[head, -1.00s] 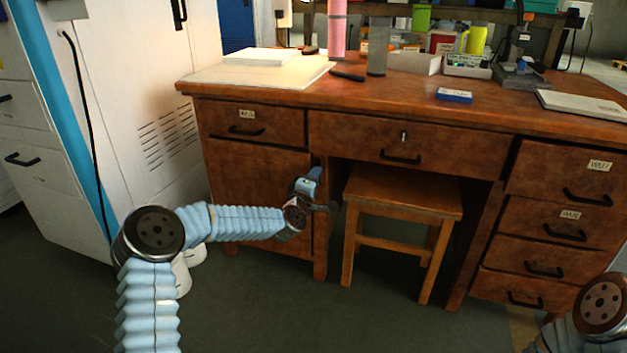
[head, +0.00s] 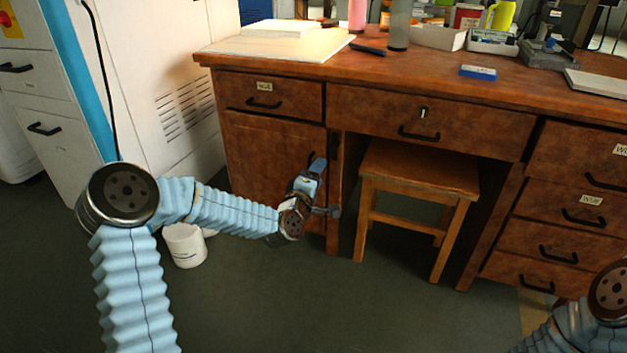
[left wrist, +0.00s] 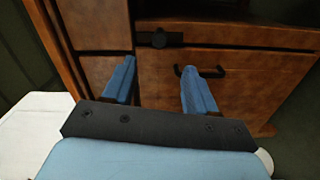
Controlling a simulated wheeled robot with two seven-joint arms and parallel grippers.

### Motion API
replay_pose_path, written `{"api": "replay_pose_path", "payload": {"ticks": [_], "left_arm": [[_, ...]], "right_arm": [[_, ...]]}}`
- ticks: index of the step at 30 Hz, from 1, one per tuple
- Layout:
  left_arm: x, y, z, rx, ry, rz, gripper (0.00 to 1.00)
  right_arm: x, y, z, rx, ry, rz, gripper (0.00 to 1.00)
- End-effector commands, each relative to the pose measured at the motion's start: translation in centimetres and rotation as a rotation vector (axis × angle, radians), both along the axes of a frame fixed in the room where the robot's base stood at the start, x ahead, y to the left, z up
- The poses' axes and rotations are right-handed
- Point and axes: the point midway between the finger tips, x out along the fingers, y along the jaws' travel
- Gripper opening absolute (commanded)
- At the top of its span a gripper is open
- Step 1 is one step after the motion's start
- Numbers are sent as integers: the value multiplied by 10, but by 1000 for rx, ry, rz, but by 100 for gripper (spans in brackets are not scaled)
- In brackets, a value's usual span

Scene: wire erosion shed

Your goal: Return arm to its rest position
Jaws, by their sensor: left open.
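My left gripper (head: 314,185) is open in front of the lower left cabinet door (head: 262,165) of the wooden desk. In the left wrist view, its two blue fingers (left wrist: 159,82) stand apart with nothing between them. A dark bar handle (left wrist: 200,71) shows behind the right-hand finger; I cannot tell whether they touch. My left arm comes in from the lower left, bent at the elbow, with its forearm reaching right towards the desk. My right gripper is out of view; only part of my right arm shows at the lower right.
The desk (head: 427,72) spans the scene ahead, with a wooden stool (head: 420,167) in its knee space. A white cabinet (head: 160,60) stands left, close to my left arm. A white bucket (head: 186,247) is on the floor behind the forearm. Open floor (head: 330,310) lies in front.

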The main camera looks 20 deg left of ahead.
Motion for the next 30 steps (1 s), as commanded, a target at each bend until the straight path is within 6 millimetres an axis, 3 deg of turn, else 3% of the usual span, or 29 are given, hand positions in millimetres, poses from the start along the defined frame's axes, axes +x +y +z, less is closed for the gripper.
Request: {"api": "replay_pose_path", "payload": {"ticks": [6,22,26,29,30], "left_arm": [[-25,1,0,1,1,0,57],[-28,-3,-5,11,21,-12,57],[-43,-30,-40,94,159,-97,57],[-77,-65,-93,220,351,-240,57],[-98,-80,-115,281,436,-315,57]], "right_arm": [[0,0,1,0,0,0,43],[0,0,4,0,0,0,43],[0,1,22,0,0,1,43],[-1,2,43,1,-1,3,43],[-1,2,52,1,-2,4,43]]}}
